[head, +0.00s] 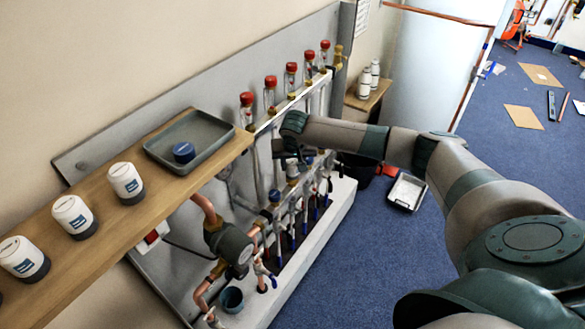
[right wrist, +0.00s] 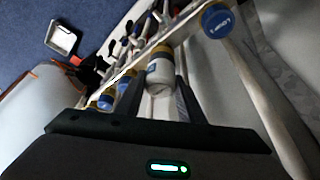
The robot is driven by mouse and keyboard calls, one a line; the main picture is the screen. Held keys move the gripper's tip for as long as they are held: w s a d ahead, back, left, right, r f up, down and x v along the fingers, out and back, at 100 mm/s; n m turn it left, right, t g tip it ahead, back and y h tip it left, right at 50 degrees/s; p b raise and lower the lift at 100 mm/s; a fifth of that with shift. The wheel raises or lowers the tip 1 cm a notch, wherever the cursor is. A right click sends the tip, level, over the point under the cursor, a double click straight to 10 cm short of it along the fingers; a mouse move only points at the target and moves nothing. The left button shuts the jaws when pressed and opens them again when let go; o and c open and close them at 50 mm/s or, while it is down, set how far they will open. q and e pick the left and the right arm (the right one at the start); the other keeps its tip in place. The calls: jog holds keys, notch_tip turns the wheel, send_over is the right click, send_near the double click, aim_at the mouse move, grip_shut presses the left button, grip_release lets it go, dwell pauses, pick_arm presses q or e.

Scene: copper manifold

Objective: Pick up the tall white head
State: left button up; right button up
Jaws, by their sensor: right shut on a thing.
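My right gripper (head: 287,158) reaches in at the pipe manifold, partly hidden behind its own wrist in the head view. In the right wrist view its two dark fingers (right wrist: 160,78) are shut on a white head (right wrist: 158,72). This head is a white cylinder with a darker lettered band and a yellowish brass collar at its far end. It appears to sit in line with a manifold valve; I cannot tell whether it is still attached. Several other white heads with dark grey bases, such as one (head: 126,182), stand upright on the wooden shelf (head: 100,248). My left gripper is not in view.
A grey tray (head: 160,148) on the shelf holds a blue cap (head: 184,152). Red-capped glass tubes (head: 271,92) line the upper rail. Another blue cap (right wrist: 217,20) is close beside the fingers. A pump (head: 230,245) and copper pipes fill the lower manifold.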

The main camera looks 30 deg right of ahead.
notch_tip(320, 180, up, 3)
jog(key=shift+f, duration=0.1)
pick_arm(q)
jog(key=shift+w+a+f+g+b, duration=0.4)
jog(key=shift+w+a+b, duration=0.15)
jog(key=shift+b, duration=0.45)
pick_arm(e)
jog(key=s+d+r, duration=0.6)
jog(key=s+d, duration=0.1)
jog(key=d, duration=0.1)
jog(key=shift+s+d+r, duration=0.3)
jog(key=shift+d+r, duration=0.05)
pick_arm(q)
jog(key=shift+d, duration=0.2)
